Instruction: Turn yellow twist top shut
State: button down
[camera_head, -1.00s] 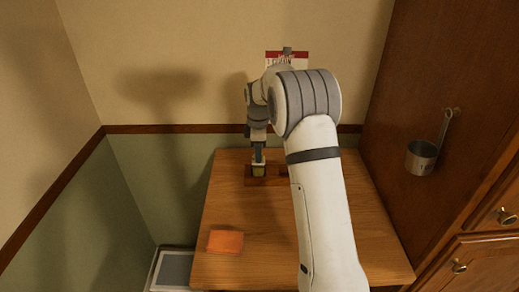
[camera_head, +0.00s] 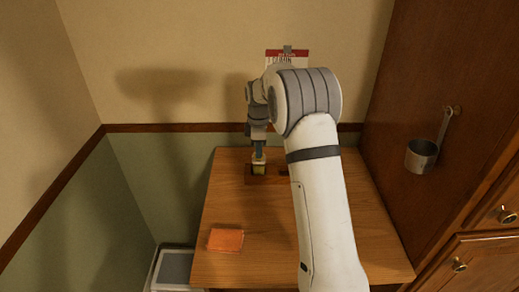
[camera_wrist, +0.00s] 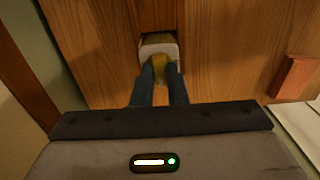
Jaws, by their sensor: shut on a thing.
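The yellow twist top (camera_wrist: 159,66) sits on a pale, squarish container (camera_wrist: 158,43), seen in the wrist view between my fingertips. My gripper (camera_wrist: 160,72) is shut on the yellow top, with one dark finger on each side of it. In the head view my gripper (camera_head: 258,156) points down at the container (camera_head: 257,168), which stands in a brown wooden holder (camera_head: 279,180) near the back of the table. The fingers hide part of the top, and I cannot tell how far it is turned.
An orange block (camera_head: 226,240) lies on the wooden table (camera_head: 250,268) at the front left. A metal cup (camera_head: 421,156) hangs on the cabinet at right. A grey bin (camera_head: 174,268) stands left of the table. The table's left middle is clear.

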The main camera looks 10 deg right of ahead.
jog(key=shift+a+m, duration=0.1)
jog(key=shift+m, duration=0.6)
jog(key=m+b, duration=0.1)
jog(key=m, duration=0.2)
jog(key=shift+m+b, duration=0.35)
jog(key=shift+m, duration=4.15)
jog(key=shift+m+b, duration=0.35)
jog(key=shift+m, duration=1.95)
jog(key=c, duration=1.4)
grip_release()
jog(key=shift+c, duration=0.2)
jog(key=shift+r, duration=0.1)
